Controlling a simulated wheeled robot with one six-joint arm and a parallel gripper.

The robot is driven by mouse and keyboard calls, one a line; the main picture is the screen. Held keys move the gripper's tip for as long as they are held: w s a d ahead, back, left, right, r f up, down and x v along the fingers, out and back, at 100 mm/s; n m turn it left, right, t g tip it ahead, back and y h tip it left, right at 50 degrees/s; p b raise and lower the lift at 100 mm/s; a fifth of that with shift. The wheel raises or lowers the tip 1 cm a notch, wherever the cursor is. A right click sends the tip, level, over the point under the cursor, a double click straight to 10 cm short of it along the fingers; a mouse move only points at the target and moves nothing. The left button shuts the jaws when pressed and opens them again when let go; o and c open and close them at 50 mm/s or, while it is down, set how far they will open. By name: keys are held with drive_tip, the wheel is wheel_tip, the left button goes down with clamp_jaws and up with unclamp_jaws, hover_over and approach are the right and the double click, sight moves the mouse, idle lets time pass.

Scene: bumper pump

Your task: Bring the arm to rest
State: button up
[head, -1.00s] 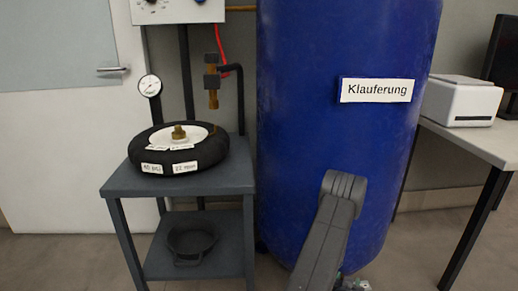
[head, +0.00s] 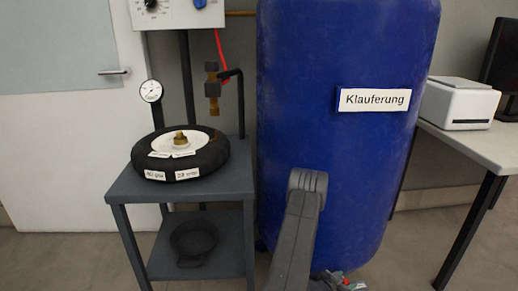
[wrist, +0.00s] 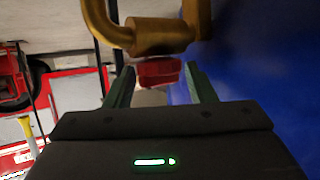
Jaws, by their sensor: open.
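My gripper (wrist: 159,72) shows in the wrist view with its two green fingers spread apart. A red piece (wrist: 158,73) appears between the fingertips, below a brass fitting (wrist: 155,36); I cannot tell whether the fingers touch it. Nothing is visibly gripped. In the head view my grey arm (head: 298,235) stands in front of the lower part of the blue tank (head: 345,190). The gripper itself cannot be made out clearly in the head view.
A grey stand (head: 122,186) left of the tank holds a black tyre (head: 212,157) with a white hub and labels. A dark pot (head: 194,240) sits on its lower shelf. A brass nozzle (head: 212,88) hangs above. A table (head: 478,143) with a white printer (head: 458,102) stands right.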

drive_tip(key=shift+r+m+g+h+p, duration=0.1)
drive_tip(key=shift+m+g+h+p, duration=0.8)
drive_tip(key=shift+m+g, duration=0.65)
drive_tip(key=shift+m+g+p, duration=0.65)
drive_tip(key=shift+m+g, duration=0.4)
drive_tip(key=shift+g, duration=0.2)
drive_tip(key=shift+m+g+h, duration=0.3)
drive_tip(key=shift+g, duration=0.1)
